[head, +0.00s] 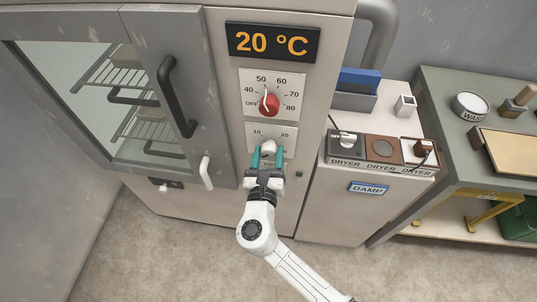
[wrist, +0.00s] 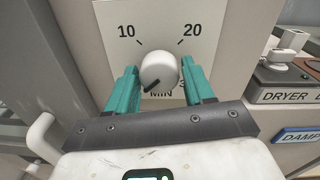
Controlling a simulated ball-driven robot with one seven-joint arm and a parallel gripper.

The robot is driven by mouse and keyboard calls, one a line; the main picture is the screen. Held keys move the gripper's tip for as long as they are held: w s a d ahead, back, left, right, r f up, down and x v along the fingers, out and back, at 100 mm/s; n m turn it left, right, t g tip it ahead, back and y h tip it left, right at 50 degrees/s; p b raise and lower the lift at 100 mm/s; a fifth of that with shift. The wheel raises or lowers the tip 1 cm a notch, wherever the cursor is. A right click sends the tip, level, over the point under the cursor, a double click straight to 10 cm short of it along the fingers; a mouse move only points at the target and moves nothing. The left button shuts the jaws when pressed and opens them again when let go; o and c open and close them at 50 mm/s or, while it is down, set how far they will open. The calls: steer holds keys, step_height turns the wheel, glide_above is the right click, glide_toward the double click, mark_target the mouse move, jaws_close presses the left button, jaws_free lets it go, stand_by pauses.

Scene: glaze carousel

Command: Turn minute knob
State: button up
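The minute knob (wrist: 158,68) is round and white, on a white dial plate (wrist: 180,22) marked 10, 20 and MIN. Its dark pointer mark points to the lower left in the wrist view. In the head view the knob (head: 268,147) sits below the red temperature knob (head: 269,103). My gripper (head: 267,156) is at the minute dial. In the wrist view its teal fingers (wrist: 160,84) stand open, one on each side of the knob, with narrow gaps visible. My gripper hides the lower part of the dial.
A display (head: 272,43) above the dials reads 20 °C. The cabinet door (head: 177,90) with its black handle is at the left. A white lever (head: 206,173) sticks out left of my gripper. A DAMP cabinet (head: 350,205) with dryer pads stands at the right.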

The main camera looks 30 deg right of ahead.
steer(key=c, duration=0.7)
steer(key=shift+f, duration=0.1)
steer(key=m+b, duration=0.3)
steer(key=shift+f+m+b, duration=0.15)
steer(key=shift+m+b, duration=0.15)
steer(key=shift+b, duration=0.1)
steer(key=m+b, duration=0.5)
steer(key=shift+a+m, duration=0.1)
steer(key=shift+m, duration=0.2)
steer(key=m+b, duration=0.5)
steer(key=shift+w+h+b, duration=0.1)
steer(key=shift+h+b, duration=0.2)
steer(key=shift+m+b, duration=1.5)
steer(key=shift+m, duration=0.5)
steer(key=shift+r, duration=0.2)
